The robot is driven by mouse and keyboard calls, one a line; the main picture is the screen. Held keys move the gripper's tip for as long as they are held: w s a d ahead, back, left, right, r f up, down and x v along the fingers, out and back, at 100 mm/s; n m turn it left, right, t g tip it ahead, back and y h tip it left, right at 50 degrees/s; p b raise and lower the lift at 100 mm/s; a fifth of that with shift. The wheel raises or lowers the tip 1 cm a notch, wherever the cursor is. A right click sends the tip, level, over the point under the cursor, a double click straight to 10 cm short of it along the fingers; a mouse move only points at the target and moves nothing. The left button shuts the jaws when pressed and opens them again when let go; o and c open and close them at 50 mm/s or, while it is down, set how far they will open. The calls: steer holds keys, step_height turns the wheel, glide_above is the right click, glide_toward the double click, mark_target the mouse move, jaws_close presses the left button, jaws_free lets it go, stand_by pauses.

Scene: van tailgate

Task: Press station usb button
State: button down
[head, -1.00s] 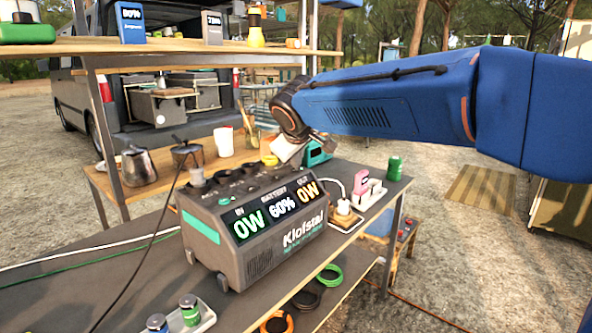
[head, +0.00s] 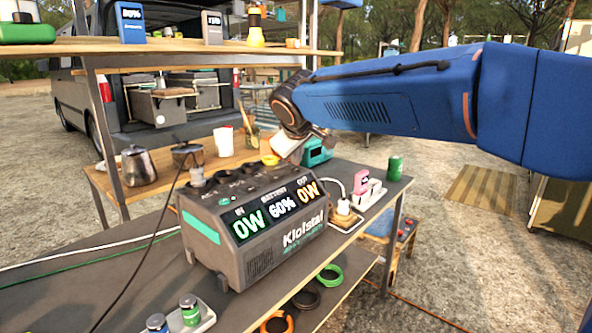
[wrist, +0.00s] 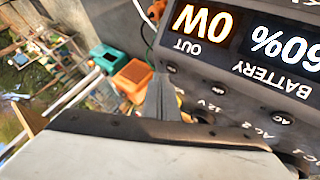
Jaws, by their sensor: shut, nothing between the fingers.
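The power station (head: 215,262), a dark grey box marked Klofstal, stands on the table. Its display (head: 270,209) reads 0W in, 60% battery and 0W out. In the wrist view the station (wrist: 230,105) appears upside down, with sockets and labels such as 12V, AC 2 and AC 1 below the display. I cannot make out a USB label or its button. My gripper (wrist: 163,88) is shut and empty, its fingertips near the station's OUT end. In the head view my wrist is just behind the station's top; the fingertips are not clear there.
A teal box (head: 319,152) stands behind the station. To the right are a power strip (head: 368,194) with a pink plug and a green can (head: 395,167). A shelf (head: 190,45) is above left.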

steer(key=shift+r, duration=3)
steer(key=s+d+f+m+g, duration=0.1)
steer(key=s+d+f+m, duration=0.15)
steer(key=s+d, duration=0.4)
steer(key=s+d+f+m+g+h, duration=0.1)
steer(key=s+d+f, duration=0.3)
steer(key=d, duration=0.5)
steer(key=s+d+f+m, duration=0.1)
steer(key=s+d+f, duration=0.3)
steer(key=s+d, duration=0.3)
steer(key=s+d+f+m, duration=0.1)
steer(key=s+d+f, duration=0.2)
steer(key=s+f, duration=0.2)
steer(key=s+d+f+m+g, duration=0.1)
steer(key=s+d+f+m, duration=0.1)
steer(key=s+f, duration=0.4)
steer(key=s+d+f+m+g, duration=0.1)
steer(key=s+d+f, duration=0.4)
steer(key=s, duration=0.5)
steer(key=shift+f+m, duration=0.65)
steer(key=shift+f, duration=0.05)
